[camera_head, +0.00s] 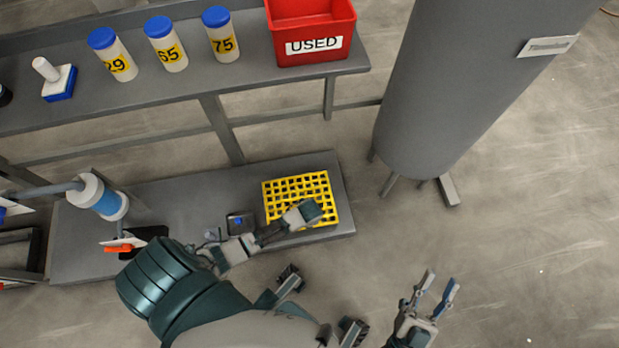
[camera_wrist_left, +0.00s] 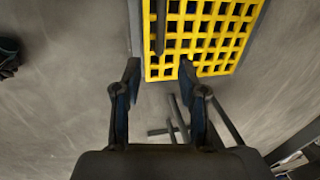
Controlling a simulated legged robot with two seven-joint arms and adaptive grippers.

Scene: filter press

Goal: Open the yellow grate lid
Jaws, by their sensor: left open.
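The yellow grate lid (camera_head: 297,187) lies flat at the right end of the low grey platform in the head view. It looks closed. My left arm reaches over its lower right part, and the left fingers are hidden there. In the left wrist view my left gripper (camera_wrist_left: 158,78) is open and empty, with its fingertips near the edge of the yellow grate lid (camera_wrist_left: 205,42). A dark bar (camera_wrist_left: 160,28) shows over the grate between the fingers. I cannot tell whether the fingers touch it. My right gripper (camera_head: 441,284) is open and empty over the floor, right of the platform.
A large grey cylinder (camera_head: 440,90) on legs stands right of the platform (camera_head: 190,205). A grey bench (camera_head: 180,95) behind holds blue-capped bottles (camera_head: 167,47) and a red bin (camera_head: 312,20) labelled USED. A blue-and-white fitting (camera_head: 103,200) is at the left. Floor at right is clear.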

